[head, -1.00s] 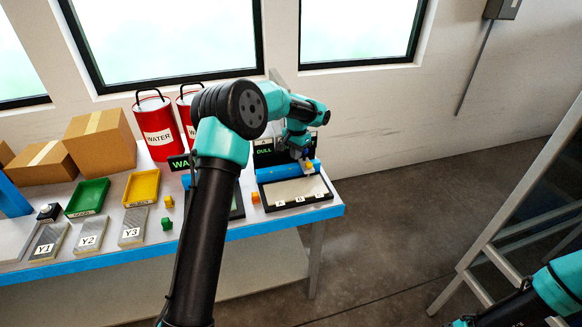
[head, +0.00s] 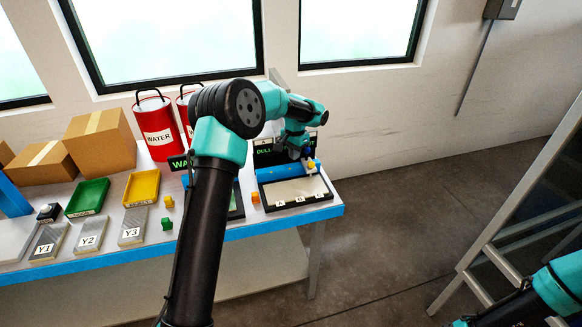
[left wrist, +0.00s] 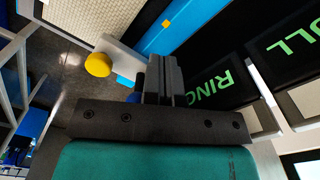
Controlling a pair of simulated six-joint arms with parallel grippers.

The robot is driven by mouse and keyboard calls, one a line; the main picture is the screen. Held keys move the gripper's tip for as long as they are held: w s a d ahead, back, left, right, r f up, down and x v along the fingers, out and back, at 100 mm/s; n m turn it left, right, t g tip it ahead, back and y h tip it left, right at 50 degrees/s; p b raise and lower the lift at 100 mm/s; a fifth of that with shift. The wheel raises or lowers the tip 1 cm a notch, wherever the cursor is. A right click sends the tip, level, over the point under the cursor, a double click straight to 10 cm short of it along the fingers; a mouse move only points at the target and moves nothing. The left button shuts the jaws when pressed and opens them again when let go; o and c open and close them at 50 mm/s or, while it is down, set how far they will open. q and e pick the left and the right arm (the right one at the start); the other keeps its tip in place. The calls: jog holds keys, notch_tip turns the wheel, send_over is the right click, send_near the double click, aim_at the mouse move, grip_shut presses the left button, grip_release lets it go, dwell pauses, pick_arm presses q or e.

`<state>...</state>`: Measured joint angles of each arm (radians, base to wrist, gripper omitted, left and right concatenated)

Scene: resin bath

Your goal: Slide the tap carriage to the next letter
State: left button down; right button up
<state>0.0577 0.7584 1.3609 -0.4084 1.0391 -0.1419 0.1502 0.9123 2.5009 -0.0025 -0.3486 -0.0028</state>
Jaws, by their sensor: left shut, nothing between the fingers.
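The tap carriage, a white block (left wrist: 122,56) with a yellow knob (left wrist: 98,64), sits on the blue rail (left wrist: 190,22) in the left wrist view. In the head view its yellow knob (head: 311,163) is near the rail's right end, above the tray (head: 262,199) with letter tags (head: 299,200) on its front edge; the letters are too small to read surely. My left gripper (left wrist: 163,72) is shut and empty, close beside the carriage; whether it touches is unclear. A small dark blue piece (left wrist: 138,82) shows beside the fingers. My right gripper cannot be made out at the lower right.
Labelled plates (head: 88,236), a green tray (head: 88,197), a yellow tray (head: 142,188) and red water buckets (head: 160,130) stand left on the table. A small orange block (head: 255,197) is beside the lettered tray. A dark sign (left wrist: 225,92) stands close behind the rail.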

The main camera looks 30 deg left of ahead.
pick_arm(q)
jog(key=shift+r, duration=0.15)
notch_tip(320, 180, up, 9)
dwell(1.3)
dwell(0.3)
